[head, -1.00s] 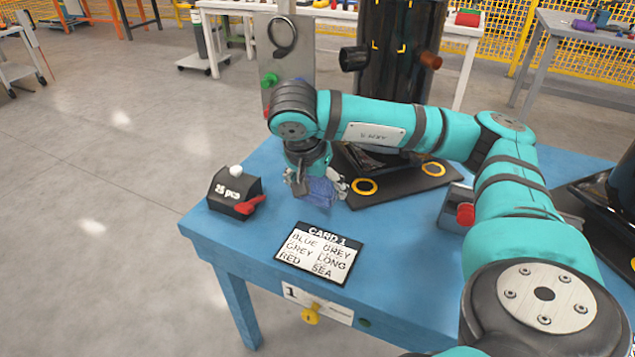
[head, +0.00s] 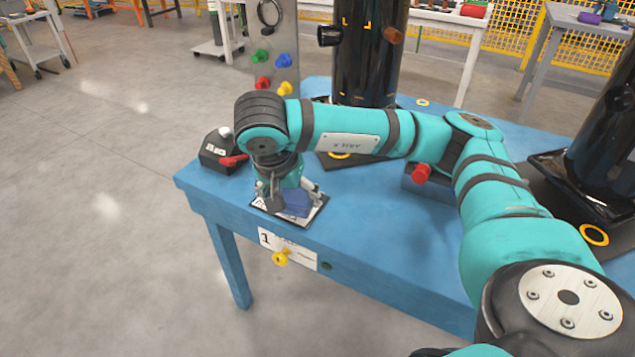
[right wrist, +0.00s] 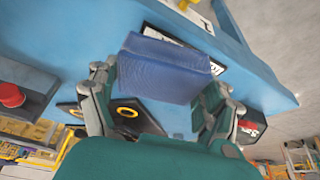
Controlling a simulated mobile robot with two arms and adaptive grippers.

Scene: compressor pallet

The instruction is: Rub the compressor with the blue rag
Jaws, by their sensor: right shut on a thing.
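The compressor (head: 370,60) is a tall, glossy black cylinder at the back of the blue table in the head view. Its right fitting is orange-brown and its left one is black. My right gripper (head: 290,197) is shut on the blue rag (head: 297,205), over the card near the table's front left corner, apart from the compressor. The rag shows as a folded blue block (right wrist: 165,68) between the fingers in the right wrist view. I cannot tell whether it touches the card. My left gripper is not in view.
The printed card (head: 262,205) lies mostly hidden under the gripper. A black box (head: 212,155) with a red lever stands left of it. A red button (head: 421,173) sits on a grey box. Another black cylinder (head: 605,130) stands at right. The table's front middle is clear.

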